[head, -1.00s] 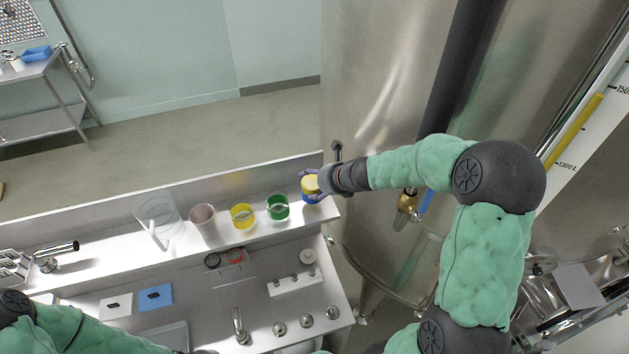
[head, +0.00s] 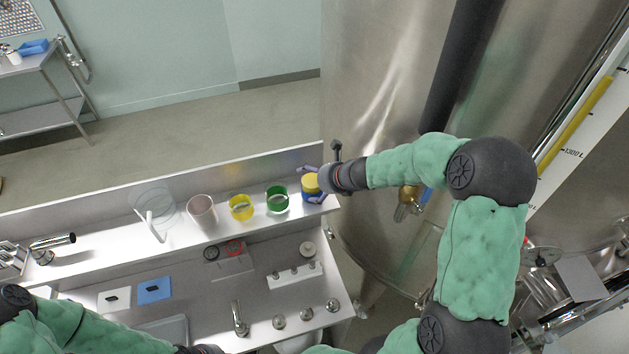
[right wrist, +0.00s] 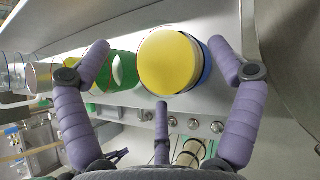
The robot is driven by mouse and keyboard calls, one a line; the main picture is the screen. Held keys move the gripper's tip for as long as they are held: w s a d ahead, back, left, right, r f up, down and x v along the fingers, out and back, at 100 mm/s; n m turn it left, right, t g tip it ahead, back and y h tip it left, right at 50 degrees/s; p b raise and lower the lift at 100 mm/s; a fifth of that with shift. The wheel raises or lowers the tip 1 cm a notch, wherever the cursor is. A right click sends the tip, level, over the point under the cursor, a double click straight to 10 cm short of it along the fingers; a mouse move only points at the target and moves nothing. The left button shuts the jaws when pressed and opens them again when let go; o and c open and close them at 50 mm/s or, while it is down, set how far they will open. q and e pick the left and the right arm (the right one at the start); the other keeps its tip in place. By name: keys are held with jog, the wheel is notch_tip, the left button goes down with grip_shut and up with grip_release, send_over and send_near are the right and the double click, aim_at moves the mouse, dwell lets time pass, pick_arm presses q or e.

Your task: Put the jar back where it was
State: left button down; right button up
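The jar (head: 311,184) has a yellow lid and a blue body. It stands on the raised shelf (head: 105,216) at its right end, beside the green beaker. My right gripper (head: 311,185) is at the jar, reaching in from the right. In the right wrist view, the purple fingers of the right gripper (right wrist: 162,70) are spread around the jar (right wrist: 168,62). A clear gap shows between the left finger and the jar; the right finger is close to its blue side, and I cannot tell if it touches. My left arm shows at bottom left; its fingers are out of view.
Left of the jar stand a green beaker (head: 277,199), a yellow beaker (head: 240,207), a pinkish cup (head: 202,213) and a clear beaker (head: 153,211). A large steel vat (head: 375,90) rises just right of the shelf. Taps (head: 240,321) stand on the lower counter.

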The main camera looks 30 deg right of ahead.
jog(key=shift+r, duration=0.25)
jog(key=p+v, duration=0.2)
jog(key=v, duration=0.5)
jog(key=shift+s, duration=0.2)
dwell(0.4)
